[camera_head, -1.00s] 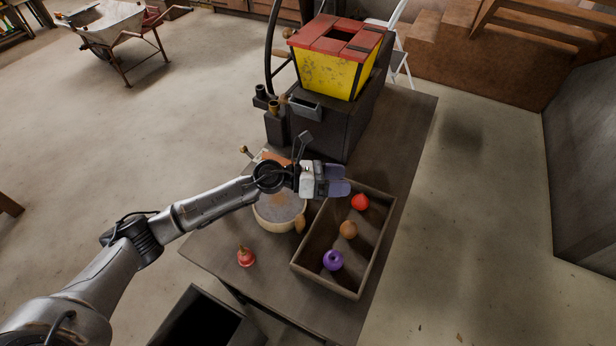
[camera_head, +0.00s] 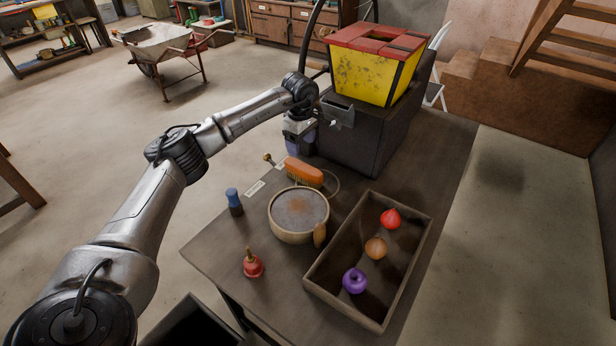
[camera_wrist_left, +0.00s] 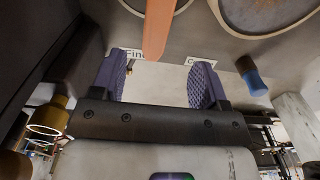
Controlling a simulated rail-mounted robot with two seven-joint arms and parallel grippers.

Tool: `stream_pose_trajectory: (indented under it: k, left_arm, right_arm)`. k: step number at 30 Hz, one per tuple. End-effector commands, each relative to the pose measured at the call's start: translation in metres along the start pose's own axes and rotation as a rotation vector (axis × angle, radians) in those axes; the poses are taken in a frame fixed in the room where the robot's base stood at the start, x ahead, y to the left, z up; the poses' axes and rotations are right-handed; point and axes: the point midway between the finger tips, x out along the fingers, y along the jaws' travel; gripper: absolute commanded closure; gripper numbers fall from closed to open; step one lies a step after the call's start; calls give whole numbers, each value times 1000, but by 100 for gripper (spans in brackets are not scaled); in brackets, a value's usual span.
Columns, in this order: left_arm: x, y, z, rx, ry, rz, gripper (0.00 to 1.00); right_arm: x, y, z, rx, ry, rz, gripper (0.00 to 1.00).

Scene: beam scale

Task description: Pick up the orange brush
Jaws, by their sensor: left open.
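The orange brush (camera_head: 304,172) lies on the table behind the round bowl, near the front of the dark machine. In the left wrist view the brush (camera_wrist_left: 158,25) shows at the top, between the lines of the two fingers and beyond their tips. My left gripper (camera_head: 300,146) hangs just behind and above the brush, beside the machine. Its two purple-grey fingers (camera_wrist_left: 159,78) are apart, with nothing between them. I cannot tell its exact height above the table. My right gripper is in neither view.
The bowl (camera_head: 274,222) stands in front of the brush. A blue-handled tool (camera_head: 234,202) and a red bulb-shaped item (camera_head: 252,264) stand to the left. A wooden tray (camera_head: 319,288) holds red, orange and purple pieces. The machine (camera_head: 366,142) with its yellow hopper (camera_head: 368,78) blocks the back.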

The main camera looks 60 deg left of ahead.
Motion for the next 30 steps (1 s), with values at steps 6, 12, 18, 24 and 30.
stream_pose_trajectory:
  k: [6,12,18,24,30]
  left_arm:
    - [40,0,1,0,-2,-2,32]
    - [58,0,1,1,-2,0,32]
    - [64,1,2,1,-3,1,32]
    - [82,2,4,2,-3,-1,32]
    - [108,4,5,1,-3,-1,32]
  right_arm:
    - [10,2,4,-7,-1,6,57]
    - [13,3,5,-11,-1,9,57]
    - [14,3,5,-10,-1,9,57]
    - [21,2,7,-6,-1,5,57]
    - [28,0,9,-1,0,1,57]
